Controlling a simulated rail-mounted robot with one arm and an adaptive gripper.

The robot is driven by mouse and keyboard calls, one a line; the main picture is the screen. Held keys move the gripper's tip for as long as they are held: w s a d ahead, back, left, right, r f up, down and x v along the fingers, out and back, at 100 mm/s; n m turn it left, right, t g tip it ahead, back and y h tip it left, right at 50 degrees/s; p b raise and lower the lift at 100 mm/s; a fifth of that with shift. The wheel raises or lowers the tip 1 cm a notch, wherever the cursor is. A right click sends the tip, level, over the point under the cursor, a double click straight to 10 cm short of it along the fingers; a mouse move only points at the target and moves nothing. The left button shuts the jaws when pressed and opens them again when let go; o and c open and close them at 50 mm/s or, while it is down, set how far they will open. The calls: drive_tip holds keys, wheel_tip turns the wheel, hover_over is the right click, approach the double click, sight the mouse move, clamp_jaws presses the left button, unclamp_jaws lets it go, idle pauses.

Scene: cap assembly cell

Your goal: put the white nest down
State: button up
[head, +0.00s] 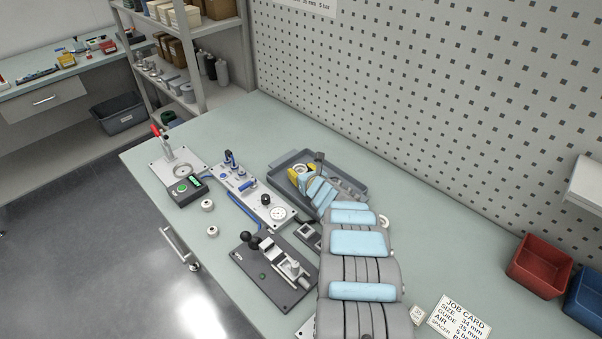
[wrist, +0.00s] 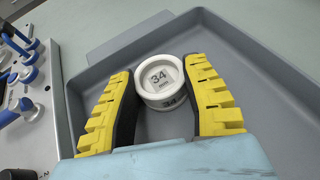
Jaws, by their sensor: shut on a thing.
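The white nest (wrist: 159,79) is a short round ring marked "34 mm" on its top and "34" on its side. My gripper (wrist: 160,92) has its yellow, black-padded fingers on either side of it and is shut on it. In the wrist view the nest sits over the grey tray (wrist: 270,80); I cannot tell whether it touches the tray floor. In the head view my gripper (head: 301,173) is at the left part of the tray (head: 357,187), and my arm hides part of the tray.
A plate with blue clamps and a dial (head: 240,185) stands left of the tray. A black fixture (head: 262,275) is nearer. Two small white rings (head: 208,205) lie on the bench. A job card (head: 460,318), a red bin (head: 540,265) and a blue bin (head: 585,298) are at right.

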sight(298, 167)
drive_tip(key=o, duration=1)
drive_tip(key=shift+s+d+r+p, duration=0.1)
drive_tip(key=shift+s+r+p, duration=0.25)
drive_tip(key=shift+p, duration=0.15)
drive_tip(key=shift+p+v, duration=1)
drive_tip(key=shift+v, duration=0.1)
drive_tip(key=shift+p+v, duration=0.9)
drive_tip(key=shift+v, duration=0.7)
drive_tip(key=shift+s+d+r+p, duration=0.2)
drive_tip(key=shift+s+d+p, duration=0.2)
drive_tip(key=shift+p, duration=0.3)
drive_tip(key=shift+p+v, duration=0.8)
drive_tip(key=shift+p, duration=0.2)
drive_tip(key=shift+p+v, duration=0.9)
drive_tip(key=shift+v, duration=0.55)
